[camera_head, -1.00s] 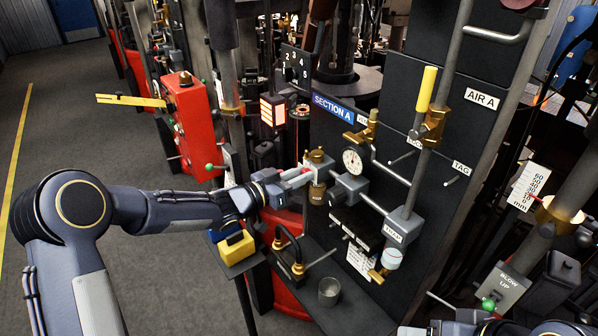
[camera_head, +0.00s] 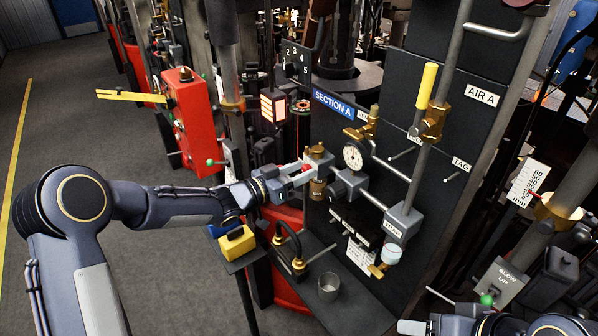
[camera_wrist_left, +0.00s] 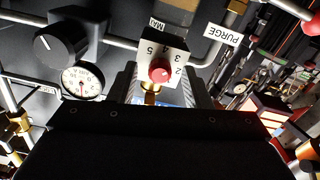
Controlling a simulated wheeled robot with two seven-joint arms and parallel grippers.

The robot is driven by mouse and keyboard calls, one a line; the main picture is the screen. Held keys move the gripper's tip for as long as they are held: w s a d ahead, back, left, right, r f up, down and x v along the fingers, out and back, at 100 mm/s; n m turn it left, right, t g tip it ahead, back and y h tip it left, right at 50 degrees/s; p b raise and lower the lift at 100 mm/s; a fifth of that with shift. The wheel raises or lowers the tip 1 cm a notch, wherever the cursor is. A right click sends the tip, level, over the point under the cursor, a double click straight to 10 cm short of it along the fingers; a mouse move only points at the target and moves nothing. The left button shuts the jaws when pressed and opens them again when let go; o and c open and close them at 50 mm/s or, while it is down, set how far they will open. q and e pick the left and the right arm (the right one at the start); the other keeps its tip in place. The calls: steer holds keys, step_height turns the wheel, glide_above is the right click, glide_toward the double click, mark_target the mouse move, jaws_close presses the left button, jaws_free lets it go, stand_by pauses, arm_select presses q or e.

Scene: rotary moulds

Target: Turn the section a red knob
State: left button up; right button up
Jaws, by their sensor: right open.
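The red knob (camera_wrist_left: 160,72) shows in the left wrist view on a pale numbered dial plate (camera_wrist_left: 172,52) with a brass stem below it. In the head view my left gripper largely hides the knob, beside the brass fitting (camera_head: 318,188) on the dark section A panel (camera_head: 400,160). My left gripper (camera_head: 300,175) is at the knob's front. In the left wrist view its fingers stand apart on either side of the dial, and I see no clear contact with the knob. My right gripper (camera_head: 418,327) shows only in part at the bottom edge, open.
A pressure gauge (camera_head: 353,157) and a grey pipe with a trap block (camera_head: 402,222) lie just right of the knob. A metal cup (camera_head: 329,287) stands on the shelf below. A yellow block (camera_head: 236,240) sits lower left. The floor at left is open.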

arm_select(q)
steer(key=b+v, duration=0.2)
steer(key=v, duration=0.5)
steer(key=shift+s+a, duration=0.25)
steer(key=shift+a, duration=0.05)
steer(key=s+a+r+n+t+y, duration=0.1)
steer(key=s+a+r+n+y, duration=0.1)
steer(key=s+a+n+y, duration=0.35)
steer(key=s+a+r+n+t+y, duration=0.1)
steer(key=s+a+r+n+y, duration=0.15)
steer(key=a+y, duration=0.65)
steer(key=s+f+n+g+h, duration=0.1)
steer(key=s+f+g+h, duration=0.1)
steer(key=s, duration=1)
steer(key=s+f+n+g+h, duration=0.1)
steer(key=s+f+g, duration=0.4)
steer(key=s, duration=0.8)
steer(key=shift+s+f+h, duration=0.3)
steer(key=shift+s+h, duration=0.05)
